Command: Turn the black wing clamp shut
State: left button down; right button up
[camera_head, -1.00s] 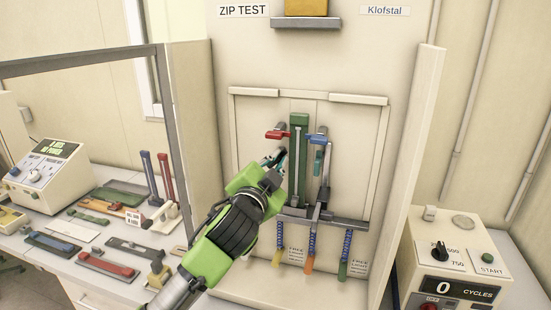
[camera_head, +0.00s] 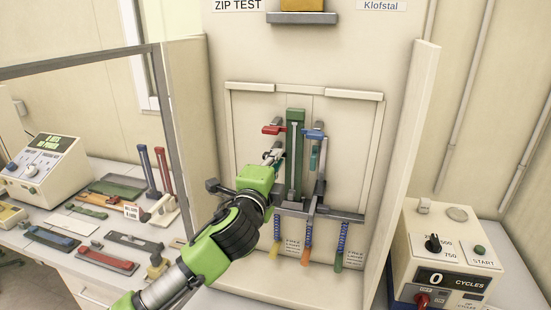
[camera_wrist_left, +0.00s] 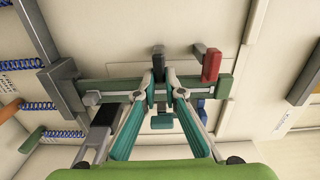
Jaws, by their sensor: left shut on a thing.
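The black wing clamp (camera_wrist_left: 158,64) shows in the left wrist view as a dark narrow piece between my fingertips, in front of the fixture's green upright. My left gripper (camera_wrist_left: 160,80) is closed on it, with a teal-padded finger on each side. In the head view my left gripper (camera_head: 274,155) reaches the left side of the green upright (camera_head: 295,150), just below the red wing clamp (camera_head: 275,129). There the gripper hides most of the black clamp. The red wing clamp also shows in the left wrist view (camera_wrist_left: 211,66). My right gripper is not in view.
A blue wing clamp (camera_head: 313,134) sits right of the upright. A grey crossbar (camera_head: 340,214) with hanging coil springs lies below. The cycle counter box (camera_head: 445,260) stands at right. The left table (camera_head: 75,222) holds several zip samples.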

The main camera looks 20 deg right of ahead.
pick_arm(q)
jog(key=shift+m, duration=0.3)
jog(key=c, duration=2.1)
grip_release()
jog(key=shift+c, duration=0.2)
jog(key=v, duration=1.2)
jog(key=shift+f, duration=0.1)
